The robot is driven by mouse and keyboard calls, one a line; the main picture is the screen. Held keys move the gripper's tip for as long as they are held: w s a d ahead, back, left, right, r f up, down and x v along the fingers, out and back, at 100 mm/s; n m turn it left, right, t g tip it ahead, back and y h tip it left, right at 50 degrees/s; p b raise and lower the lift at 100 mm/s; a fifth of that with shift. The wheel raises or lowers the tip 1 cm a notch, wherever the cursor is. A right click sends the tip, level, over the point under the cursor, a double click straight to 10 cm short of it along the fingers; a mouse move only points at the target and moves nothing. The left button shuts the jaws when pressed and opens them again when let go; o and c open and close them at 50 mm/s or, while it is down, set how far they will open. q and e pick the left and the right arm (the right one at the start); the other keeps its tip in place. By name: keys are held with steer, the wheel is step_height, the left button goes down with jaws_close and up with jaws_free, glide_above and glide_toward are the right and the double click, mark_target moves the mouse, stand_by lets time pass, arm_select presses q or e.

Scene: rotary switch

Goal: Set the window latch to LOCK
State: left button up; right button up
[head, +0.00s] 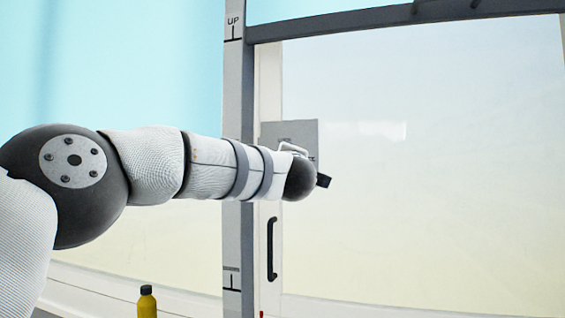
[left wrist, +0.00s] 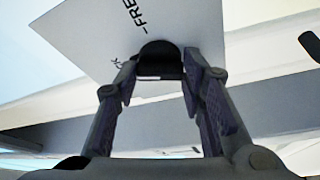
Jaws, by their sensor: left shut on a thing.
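The window latch is a dark rounded knob (left wrist: 158,52) on a pale grey plate (left wrist: 90,30) in the left wrist view. The plate carries a "FREE" mark above the knob and part of another word, ending in "K", at its left, mostly cut off by a finger. My left gripper (left wrist: 156,82) has its two fingers on either side of the knob, shut on it. In the head view the plate (head: 300,130) sits on the window frame. My right gripper is not in view.
A dark vertical handle (head: 271,248) is on the window frame below my left wrist. A grey post (head: 232,80) marked "UP" stands left of the glass (head: 430,200). A yellow bottle (head: 147,302) with a dark cap stands at the bottom left.

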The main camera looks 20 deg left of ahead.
arm_select(q)
steer(key=shift+r+n+g, duration=0.1)
steer(key=shift+n+g, duration=0.8)
steer(key=shift+n, duration=1.2)
steer(key=o, duration=1.1)
steer(key=shift+o, duration=0.2)
steer(key=v, duration=1.2)
